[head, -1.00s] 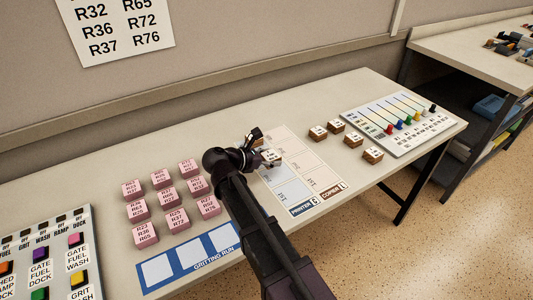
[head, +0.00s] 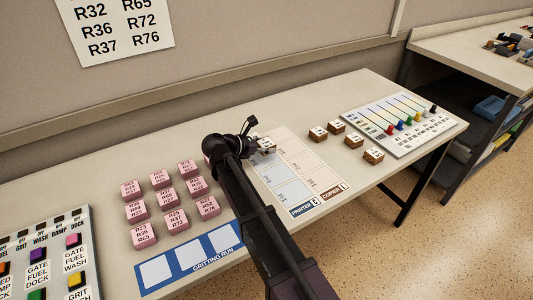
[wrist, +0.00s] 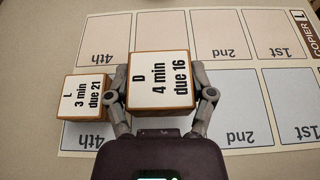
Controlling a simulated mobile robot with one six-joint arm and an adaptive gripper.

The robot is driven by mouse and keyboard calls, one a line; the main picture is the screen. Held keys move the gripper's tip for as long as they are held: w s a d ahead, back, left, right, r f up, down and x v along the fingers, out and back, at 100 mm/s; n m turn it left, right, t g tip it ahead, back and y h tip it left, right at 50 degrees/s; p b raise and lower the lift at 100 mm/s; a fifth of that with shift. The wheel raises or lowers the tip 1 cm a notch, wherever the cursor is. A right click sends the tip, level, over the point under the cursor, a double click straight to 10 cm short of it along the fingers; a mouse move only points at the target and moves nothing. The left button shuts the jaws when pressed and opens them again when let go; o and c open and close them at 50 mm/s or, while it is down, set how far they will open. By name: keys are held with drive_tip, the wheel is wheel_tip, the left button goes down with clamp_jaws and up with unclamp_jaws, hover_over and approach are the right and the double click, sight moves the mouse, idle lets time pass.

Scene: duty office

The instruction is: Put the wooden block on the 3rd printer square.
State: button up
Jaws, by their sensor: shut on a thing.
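A wooden block with a white top reading "D 4 min due 16" (wrist: 160,80) is between the fingers of my gripper (wrist: 161,95), which is shut on it. In the wrist view it looks larger than its neighbour, so it seems raised above the mat (wrist: 235,75). The block covers the place between the printer row's 4th and 2nd squares, so the 3rd printer square is hidden. A second wooden block, "L 3 min due 21" (wrist: 87,97), sits on the printer 4th square. In the head view the held block (head: 265,145) is over the mat's far end, partly hidden by my gripper.
Several wooden blocks (head: 354,140) stand right of the mat, before a board with coloured sliders (head: 405,122). Pink blocks (head: 167,199) and a blue gritting run strip (head: 190,259) lie to the left. The printer 2nd (wrist: 235,110) and 1st (wrist: 295,105) squares are bare.

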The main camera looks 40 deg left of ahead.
sight(267, 157)
drive_tip(key=shift+f+b, duration=1.5)
drive_tip(key=shift+f, duration=0.15)
drive_tip(key=shift+f, duration=0.2)
drive_tip(key=o, duration=1.1)
drive_tip(key=shift+r, duration=0.15)
drive_tip(key=shift+r, duration=0.1)
drive_tip(key=shift+s+a+r, duration=0.1)
drive_tip(key=shift+s+r, duration=0.05)
drive_tip(key=shift+s, duration=0.05)
drive_tip(key=p+v, duration=0.4)
drive_tip(key=v, duration=0.6)
drive_tip(key=shift+w, duration=0.1)
drive_tip(key=shift+p+v, duration=0.3)
drive_tip(key=shift+v, duration=0.5)
